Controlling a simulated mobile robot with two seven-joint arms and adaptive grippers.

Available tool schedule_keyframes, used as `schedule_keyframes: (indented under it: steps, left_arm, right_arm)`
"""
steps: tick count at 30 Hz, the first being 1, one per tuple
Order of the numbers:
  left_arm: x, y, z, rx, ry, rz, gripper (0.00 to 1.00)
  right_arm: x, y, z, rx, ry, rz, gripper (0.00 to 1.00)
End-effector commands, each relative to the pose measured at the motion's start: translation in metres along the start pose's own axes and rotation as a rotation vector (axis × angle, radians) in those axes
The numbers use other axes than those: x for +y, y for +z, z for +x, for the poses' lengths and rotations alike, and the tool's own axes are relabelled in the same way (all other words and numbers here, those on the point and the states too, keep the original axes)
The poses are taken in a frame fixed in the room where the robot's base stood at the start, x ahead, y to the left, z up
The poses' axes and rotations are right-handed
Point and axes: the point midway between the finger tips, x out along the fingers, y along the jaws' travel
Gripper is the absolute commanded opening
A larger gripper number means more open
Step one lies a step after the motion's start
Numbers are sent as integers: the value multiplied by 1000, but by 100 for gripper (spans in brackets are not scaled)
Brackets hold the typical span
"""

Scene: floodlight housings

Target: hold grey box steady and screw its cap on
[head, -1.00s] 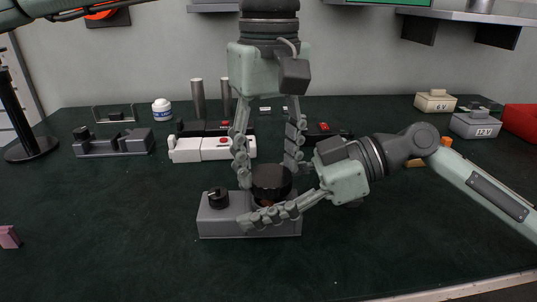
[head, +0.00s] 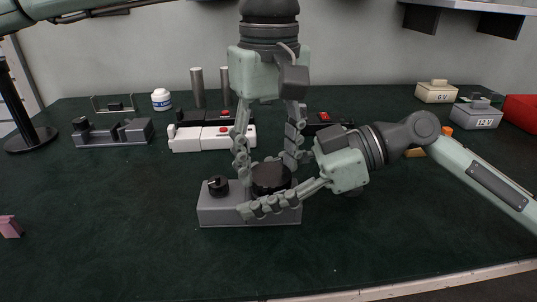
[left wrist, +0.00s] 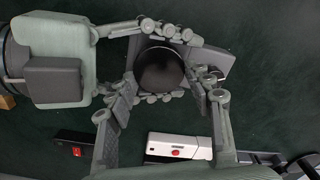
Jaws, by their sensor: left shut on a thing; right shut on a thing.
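The grey box (head: 222,216) lies on the dark green table near its middle, with a small black knob (head: 217,186) on its left end. My right gripper (head: 262,206) reaches in from the right, low, and is shut on the box. My left gripper (head: 270,168) points down from above and is shut on the round black cap (head: 271,176), over the box's right part. The cap looks upright; its lower edge is hidden by the right gripper's fingers, so I cannot tell how it seats. The left wrist view shows the cap (left wrist: 160,69) between fingers and part of the box (left wrist: 213,62).
Behind stand a white box (head: 190,140), a grey fixture (head: 98,136), a white jar (head: 161,99) and two metal cylinders (head: 198,88). Boxes marked 6V (head: 436,94) and 12V (head: 473,117) are at the right. The table's front is clear.

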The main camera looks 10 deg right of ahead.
Motion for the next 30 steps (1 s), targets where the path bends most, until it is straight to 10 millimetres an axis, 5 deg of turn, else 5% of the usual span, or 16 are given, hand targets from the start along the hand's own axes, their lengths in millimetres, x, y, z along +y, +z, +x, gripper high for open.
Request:
schedule_keyframes:
  steps: [14,24,30]
  left_arm:
    - [0,0,8,-2,0,34,34]
    - [4,2,8,-2,4,684,34]
    - [4,2,7,1,4,851,34]
  right_arm:
    - [0,1,0,-1,-2,1,0]
    - [0,1,0,-2,-2,1,0]
    - [0,1,0,-2,-2,1,0]
